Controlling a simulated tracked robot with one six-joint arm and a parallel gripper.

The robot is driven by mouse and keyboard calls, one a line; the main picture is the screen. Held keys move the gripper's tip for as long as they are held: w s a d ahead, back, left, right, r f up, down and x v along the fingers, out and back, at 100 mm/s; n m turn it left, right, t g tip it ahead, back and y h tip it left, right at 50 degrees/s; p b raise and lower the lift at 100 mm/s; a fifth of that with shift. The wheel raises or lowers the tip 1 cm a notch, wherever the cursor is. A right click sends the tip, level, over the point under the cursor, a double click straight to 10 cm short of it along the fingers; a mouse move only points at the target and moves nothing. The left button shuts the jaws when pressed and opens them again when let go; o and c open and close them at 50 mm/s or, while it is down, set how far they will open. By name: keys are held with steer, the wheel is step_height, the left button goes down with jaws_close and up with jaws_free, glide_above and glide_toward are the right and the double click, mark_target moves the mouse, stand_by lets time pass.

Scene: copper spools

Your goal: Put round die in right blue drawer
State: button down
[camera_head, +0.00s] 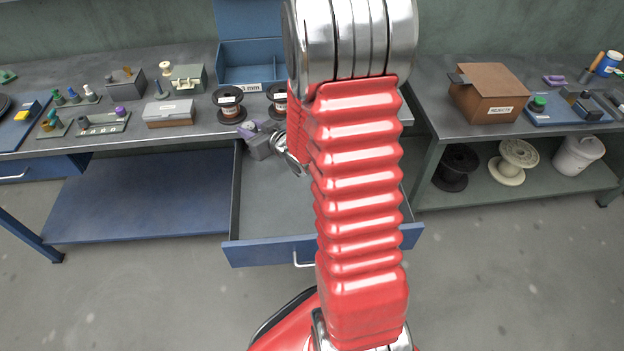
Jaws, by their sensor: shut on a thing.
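The blue drawer (272,249) under the middle of the bench is pulled open, with its grey floor largely bare. My gripper (256,138), grey with purple parts, is by the drawer's back left, near the bench's front edge. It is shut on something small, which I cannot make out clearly. I cannot identify the round die for sure. My red arm hides the drawer's right part and some of the bench.
Two copper spools (229,104) stand on the bench behind my gripper. A blue bin (252,62) is behind them. A grey box (169,113) stands to the left, and a brown carton (490,93) on the right bench. Another blue drawer (40,169) is at far left.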

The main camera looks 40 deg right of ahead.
steer(key=s+d+f, duration=0.3)
steer(key=s+d, duration=0.4)
steer(key=s+d+f, duration=0.3)
steer(key=s+d, duration=0.4)
steer(key=shift+s+d+f+n+y, duration=0.15)
steer(key=shift+s+f+n+y, duration=0.15)
steer(key=shift+f+y, duration=0.1)
steer(key=shift+f, duration=2.9)
steer(key=shift+f, duration=0.1)
steer(key=shift+f, duration=2)
steer(key=shift+f, duration=0.6)
